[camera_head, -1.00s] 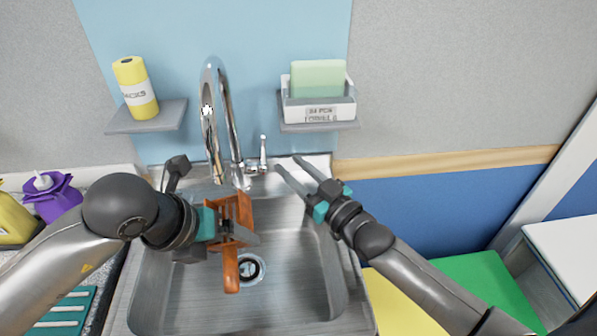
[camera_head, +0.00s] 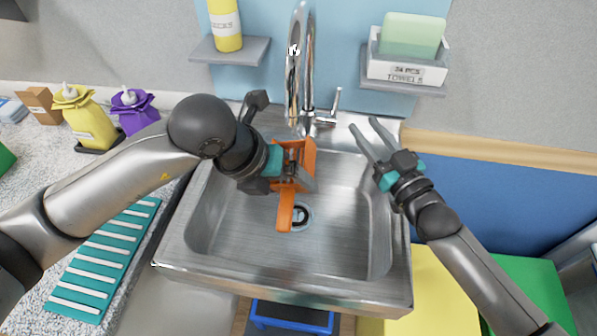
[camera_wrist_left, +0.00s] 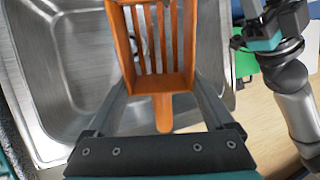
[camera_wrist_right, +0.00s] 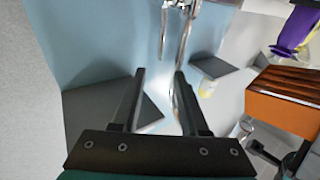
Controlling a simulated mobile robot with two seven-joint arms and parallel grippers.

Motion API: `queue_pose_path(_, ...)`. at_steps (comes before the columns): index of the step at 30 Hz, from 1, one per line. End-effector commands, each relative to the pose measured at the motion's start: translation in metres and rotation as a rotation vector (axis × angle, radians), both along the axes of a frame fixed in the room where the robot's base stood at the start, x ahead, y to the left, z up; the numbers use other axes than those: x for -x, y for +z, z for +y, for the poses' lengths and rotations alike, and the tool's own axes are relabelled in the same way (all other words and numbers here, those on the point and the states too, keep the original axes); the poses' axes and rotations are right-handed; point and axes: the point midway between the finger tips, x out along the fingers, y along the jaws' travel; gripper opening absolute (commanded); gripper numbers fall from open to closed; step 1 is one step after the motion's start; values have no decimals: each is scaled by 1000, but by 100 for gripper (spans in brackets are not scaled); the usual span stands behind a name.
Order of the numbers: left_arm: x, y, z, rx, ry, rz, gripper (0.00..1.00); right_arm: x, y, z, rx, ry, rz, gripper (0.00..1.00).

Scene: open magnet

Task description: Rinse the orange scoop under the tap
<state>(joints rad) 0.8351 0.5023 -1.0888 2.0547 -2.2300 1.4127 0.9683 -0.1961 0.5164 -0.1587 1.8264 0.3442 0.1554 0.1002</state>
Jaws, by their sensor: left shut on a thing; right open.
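The orange slotted scoop (camera_head: 293,165) is held over the metal sink (camera_head: 240,235), its handle pointing toward the front, above the drain. My left gripper (camera_head: 300,180) is shut on it; the scoop also shows between the fingers in the left wrist view (camera_wrist_left: 160,82). The chrome tap (camera_head: 308,60) rises behind the scoop, with its spout hanging at its left. I see no water running. The tap lever (camera_head: 334,102) stands right of the tap base. My right gripper (camera_head: 364,125) is open and empty, just right of the lever and apart from it.
A shelf with a yellow bottle (camera_head: 225,25) is left of the tap; a shelf with a towel box (camera_head: 407,70) is right, above my right gripper. Yellow (camera_head: 88,120) and purple (camera_head: 133,112) bottles and a teal rack (camera_head: 105,262) are on the left counter. The sink basin is otherwise clear.

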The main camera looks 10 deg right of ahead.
Motion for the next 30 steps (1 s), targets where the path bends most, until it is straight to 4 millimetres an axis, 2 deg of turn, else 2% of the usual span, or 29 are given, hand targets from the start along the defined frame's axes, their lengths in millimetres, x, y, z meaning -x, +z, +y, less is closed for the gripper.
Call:
queue_pose_path(3, 0, 0, 0, 0, 0, -1, 31, 0, 0, 0, 0, 0, 0, 42)
queue_pose_path(8, 0, 0, 0, 0, 0, -1, 31, 2, 0, 1, 41, -5, -16, 24)
queue_pose_path(14, 0, 0, 0, 0, 0, -1, 31, 11, 2, 8, 281, -34, -106, 1)
queue_pose_path(30, 0, 0, 0, 0, 0, -1, 31, 46, -4, 25, 1260, -155, -381, 0)
